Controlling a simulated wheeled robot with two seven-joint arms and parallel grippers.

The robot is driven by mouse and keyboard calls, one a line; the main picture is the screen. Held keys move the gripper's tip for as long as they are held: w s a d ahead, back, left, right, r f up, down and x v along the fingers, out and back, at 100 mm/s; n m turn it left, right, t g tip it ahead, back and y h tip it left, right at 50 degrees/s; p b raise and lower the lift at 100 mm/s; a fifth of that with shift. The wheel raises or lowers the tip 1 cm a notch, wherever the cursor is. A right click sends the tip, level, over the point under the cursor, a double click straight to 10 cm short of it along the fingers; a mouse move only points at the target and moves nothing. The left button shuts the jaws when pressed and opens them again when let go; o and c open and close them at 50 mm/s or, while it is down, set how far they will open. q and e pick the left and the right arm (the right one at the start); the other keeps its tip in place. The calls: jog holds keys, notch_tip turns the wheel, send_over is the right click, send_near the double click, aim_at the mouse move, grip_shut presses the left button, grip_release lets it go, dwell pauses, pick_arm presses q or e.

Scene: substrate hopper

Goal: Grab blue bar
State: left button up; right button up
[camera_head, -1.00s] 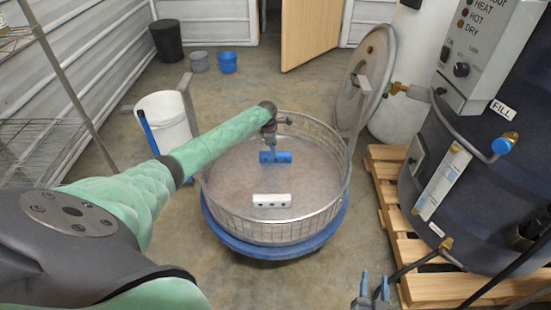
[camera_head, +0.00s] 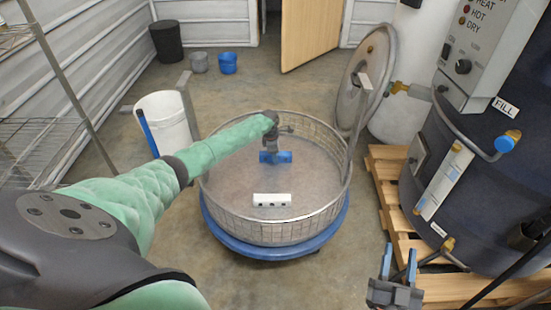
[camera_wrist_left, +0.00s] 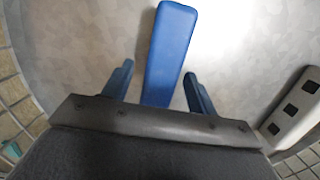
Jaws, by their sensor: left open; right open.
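The blue bar (camera_head: 283,157) lies inside the round wire basket (camera_head: 230,222), towards its far side. In the left wrist view the blue bar (camera_wrist_left: 171,50) runs away from me between my two blue fingertips. My left gripper (camera_head: 270,153) is open and over the bar, with one finger on each side and a gap to each. In the head view the wrist hides part of the bar. My right gripper (camera_head: 398,262) is open and empty at the lower right, outside the basket.
A white bar with dark holes (camera_head: 272,200) lies in the basket nearer to me. The basket stands on a blue round base (camera_head: 275,252). A white bucket (camera_head: 165,122) is to the left. A wooden pallet (camera_head: 392,205) and a dark tank (camera_head: 480,190) are to the right.

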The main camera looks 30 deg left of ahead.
pick_arm(q)
jog(key=c, duration=1.1)
jog(key=shift+c, duration=0.2)
jog(key=shift+r, duration=0.1)
